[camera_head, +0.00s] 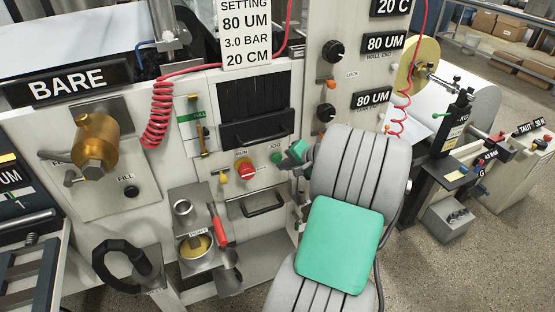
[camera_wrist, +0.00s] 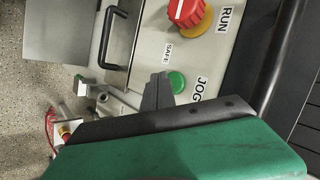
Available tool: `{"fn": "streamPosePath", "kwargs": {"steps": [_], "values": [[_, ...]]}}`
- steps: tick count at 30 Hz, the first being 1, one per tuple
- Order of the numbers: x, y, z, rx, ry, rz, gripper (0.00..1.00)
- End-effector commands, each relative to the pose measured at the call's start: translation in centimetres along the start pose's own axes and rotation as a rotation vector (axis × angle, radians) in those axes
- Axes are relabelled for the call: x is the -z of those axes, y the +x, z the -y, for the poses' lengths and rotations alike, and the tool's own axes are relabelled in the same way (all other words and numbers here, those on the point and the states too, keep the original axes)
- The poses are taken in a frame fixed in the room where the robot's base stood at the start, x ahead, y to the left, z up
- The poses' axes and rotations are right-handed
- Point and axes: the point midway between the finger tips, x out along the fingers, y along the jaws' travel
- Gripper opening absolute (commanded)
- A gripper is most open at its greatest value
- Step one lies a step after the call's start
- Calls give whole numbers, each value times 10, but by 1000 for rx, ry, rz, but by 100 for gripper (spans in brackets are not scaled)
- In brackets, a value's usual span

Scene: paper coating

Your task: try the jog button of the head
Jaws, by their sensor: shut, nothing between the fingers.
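The green jog button (camera_head: 275,157) is on the white front panel, right of the red run knob (camera_head: 246,170) on its yellow base. My gripper (camera_head: 287,165) is just right of the button in the head view, partly covered by my own arm. In the wrist view my gripper (camera_wrist: 157,92) is shut and empty, its dark fingertips beside the button. I cannot tell whether they touch the panel.
A drawer handle (camera_head: 262,203) sits below the buttons and a dark slatted window (camera_head: 254,105) above. A red-handled tool (camera_head: 218,225) and a yellow-filled cup (camera_head: 194,247) stand lower left. A coiled red hose (camera_head: 158,112) hangs at left.

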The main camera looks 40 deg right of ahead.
Motion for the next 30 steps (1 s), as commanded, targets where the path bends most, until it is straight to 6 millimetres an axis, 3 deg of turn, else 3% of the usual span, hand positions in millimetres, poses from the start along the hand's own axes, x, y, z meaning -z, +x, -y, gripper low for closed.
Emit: {"fn": "streamPosePath", "kwargs": {"steps": [30], "values": [[4, 6, 5, 0, 0, 0, 0]]}}
